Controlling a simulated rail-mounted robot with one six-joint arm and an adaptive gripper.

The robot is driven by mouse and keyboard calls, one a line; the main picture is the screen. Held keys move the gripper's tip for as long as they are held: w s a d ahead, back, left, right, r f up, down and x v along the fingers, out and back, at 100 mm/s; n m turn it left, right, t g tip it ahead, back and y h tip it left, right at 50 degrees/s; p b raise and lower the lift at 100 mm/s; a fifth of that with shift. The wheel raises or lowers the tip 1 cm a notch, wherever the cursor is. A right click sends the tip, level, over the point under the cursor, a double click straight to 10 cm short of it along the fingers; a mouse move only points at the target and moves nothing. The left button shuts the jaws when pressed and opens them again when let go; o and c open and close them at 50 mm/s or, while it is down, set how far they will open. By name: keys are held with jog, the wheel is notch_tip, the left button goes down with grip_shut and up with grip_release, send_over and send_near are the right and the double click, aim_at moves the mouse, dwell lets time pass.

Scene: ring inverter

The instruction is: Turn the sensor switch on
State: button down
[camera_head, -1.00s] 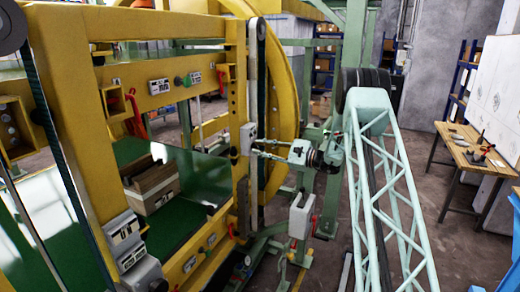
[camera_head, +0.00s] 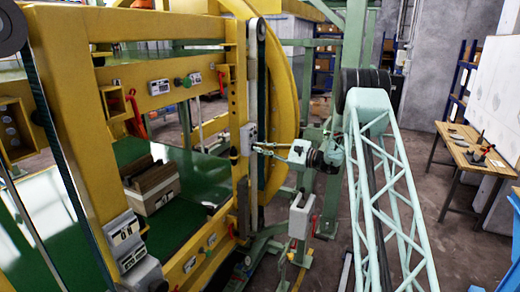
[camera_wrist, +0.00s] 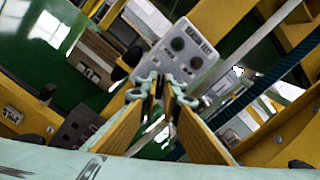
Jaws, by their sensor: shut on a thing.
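A grey control box (camera_head: 249,138) is mounted on the yellow frame's upright. In the wrist view its face (camera_wrist: 163,61) shows dark round knobs, one of them a knob (camera_wrist: 178,43) near the label, whose lettering I cannot read for sure. My gripper (camera_head: 258,148) reaches the box from the right. In the wrist view my gripper's fingertips (camera_wrist: 160,88) are at the box's near edge and close together, shut on a switch knob that they mostly hide. I cannot read which position the switch is in.
The yellow ring frame (camera_head: 285,100) stands behind the box. A white box on a stand (camera_head: 301,216) is below my arm. A wooden block stack (camera_head: 155,188) sits on the green surface at left. A wooden table (camera_head: 465,152) stands at right, with open floor before it.

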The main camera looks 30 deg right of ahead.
jog(key=shift+w+d+m+p, duration=0.1)
jog(key=shift+m+p, duration=1.5)
jog(key=shift+m, duration=2.1)
jog(key=shift+w+d+m+p, duration=0.1)
jog(key=shift+m+p, duration=1.45)
jog(key=shift+m, duration=2.15)
jog(key=c, duration=2.8)
grip_release()
jog(key=shift+s, duration=0.1)
jog(key=shift+v, duration=5.95)
